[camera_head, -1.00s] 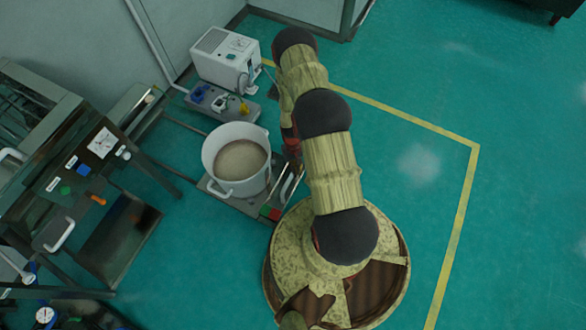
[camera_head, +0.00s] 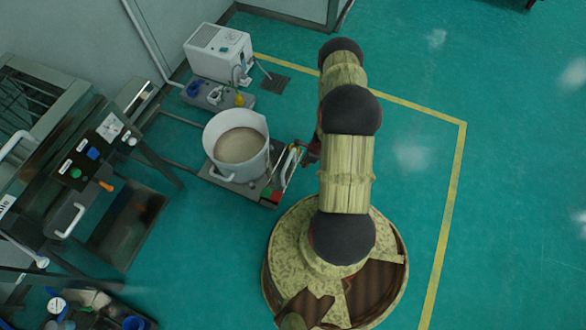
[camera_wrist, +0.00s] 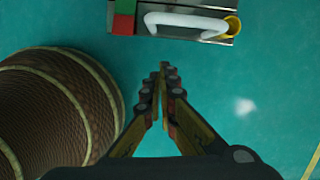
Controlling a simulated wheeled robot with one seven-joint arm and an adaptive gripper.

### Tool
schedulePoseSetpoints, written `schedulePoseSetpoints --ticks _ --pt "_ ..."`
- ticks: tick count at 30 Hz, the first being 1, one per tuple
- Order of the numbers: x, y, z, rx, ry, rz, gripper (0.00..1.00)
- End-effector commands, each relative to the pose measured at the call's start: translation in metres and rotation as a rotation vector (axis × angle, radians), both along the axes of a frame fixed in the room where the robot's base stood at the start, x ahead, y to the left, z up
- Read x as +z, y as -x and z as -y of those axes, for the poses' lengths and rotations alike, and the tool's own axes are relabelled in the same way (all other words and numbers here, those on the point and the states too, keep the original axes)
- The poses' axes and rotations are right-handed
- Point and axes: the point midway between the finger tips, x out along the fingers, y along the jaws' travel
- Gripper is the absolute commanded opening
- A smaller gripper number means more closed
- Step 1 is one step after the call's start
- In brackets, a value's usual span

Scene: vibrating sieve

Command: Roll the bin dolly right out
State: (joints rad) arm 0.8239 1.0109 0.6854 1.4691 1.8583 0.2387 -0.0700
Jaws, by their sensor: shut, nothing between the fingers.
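The bin dolly (camera_head: 228,183) is a low metal platform with a white bar handle (camera_wrist: 186,24) at one end and red and green blocks at a corner. A white bin (camera_head: 229,165) with side handles, filled with pale powder, stands upright on it. In the head view the dolly is left of my arm, in front of the white machine. My gripper (camera_wrist: 165,74) is shut and empty. In the wrist view its tips point at the dolly's handle end with a gap of floor between. In the head view the arm largely hides my gripper.
A white machine (camera_head: 218,52) with a small grey platform (camera_head: 210,99) stands behind the dolly by the wall. A steel frame with a control panel (camera_head: 97,150) stands at left. Green floor right of my arm is clear, with a yellow line (camera_head: 452,190).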

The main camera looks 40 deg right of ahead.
Motion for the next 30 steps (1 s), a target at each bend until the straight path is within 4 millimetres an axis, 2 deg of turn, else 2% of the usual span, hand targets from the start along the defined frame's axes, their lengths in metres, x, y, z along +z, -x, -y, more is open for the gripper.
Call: schedulePoseSetpoints --ticks 3,8,13,25,30 --pt "0.000 -0.005 0.008 -0.098 0.006 0.001 0.00" --pt "-0.005 -0.006 0.010 -0.140 0.007 0.000 0.00" --pt "-0.027 -0.011 0.008 -0.137 0.007 -0.001 0.00" --pt "-0.103 -0.026 0.001 -0.135 0.007 -0.002 0.00" --pt "-0.104 -0.050 -0.008 -0.132 0.009 0.001 0.00"
